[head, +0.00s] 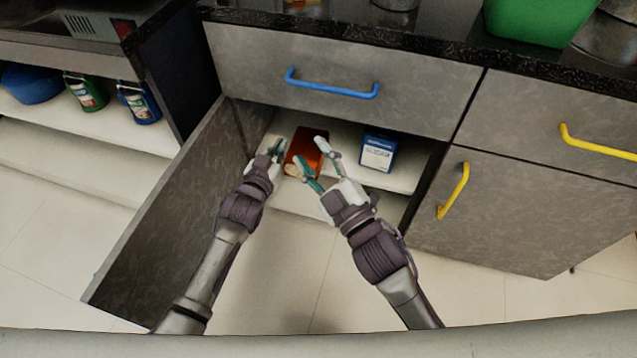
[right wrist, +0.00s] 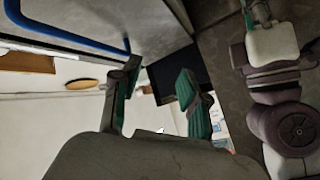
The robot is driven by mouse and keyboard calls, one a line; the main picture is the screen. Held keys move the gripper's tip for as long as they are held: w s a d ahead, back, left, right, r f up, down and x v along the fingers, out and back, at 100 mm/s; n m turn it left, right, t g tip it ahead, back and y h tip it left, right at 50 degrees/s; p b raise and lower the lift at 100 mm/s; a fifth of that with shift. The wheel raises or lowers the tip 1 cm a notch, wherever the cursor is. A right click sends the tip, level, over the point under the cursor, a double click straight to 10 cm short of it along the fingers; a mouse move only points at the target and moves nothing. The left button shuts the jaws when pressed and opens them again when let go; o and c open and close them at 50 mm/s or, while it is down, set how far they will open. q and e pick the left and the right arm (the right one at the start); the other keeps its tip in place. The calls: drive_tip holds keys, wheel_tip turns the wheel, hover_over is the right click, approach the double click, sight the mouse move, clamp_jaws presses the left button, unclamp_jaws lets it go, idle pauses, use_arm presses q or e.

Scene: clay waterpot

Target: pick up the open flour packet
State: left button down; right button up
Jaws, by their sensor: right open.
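In the head view a blue-and-white packet (head: 378,153) stands upright on the shelf inside the open cabinet. I cannot tell from its print whether it is the flour packet, nor whether its top is open. My right gripper (head: 309,150) is open and empty at the cabinet mouth, left of that packet and apart from it, in front of an orange-red box (head: 307,143). In the right wrist view its two green-padded fingers (right wrist: 158,87) are spread. My left gripper (head: 276,150) is at the left of the shelf, its fingers partly hidden; it also shows in the right wrist view (right wrist: 258,12).
The cabinet door (head: 165,210) stands open on the left. A drawer with a blue handle (head: 332,88) is just above the opening. A yellow-handled door (head: 500,215) is shut on the right. A green container (head: 538,18) stands on the counter.

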wheel_tip(320, 180, down, 9)
drive_tip(key=w+a+n+g+h, duration=0.1)
drive_tip(key=w+n+g+h, duration=0.1)
drive_tip(key=w+n, duration=0.1)
drive_tip(key=n+g+h, duration=0.1)
drive_tip(key=n+h, duration=0.2)
drive_tip(key=h, duration=0.1)
approach(307, 153)
drive_tip(key=s, duration=0.4)
drive_tip(key=shift+d+r, duration=0.15)
drive_tip(key=shift+r, duration=0.3)
drive_tip(key=shift+w, duration=0.15)
drive_tip(key=x, duration=1.1)
drive_tip(key=shift+w+a+f, duration=0.25)
drive_tip(key=shift+w, duration=0.05)
clamp_jaws()
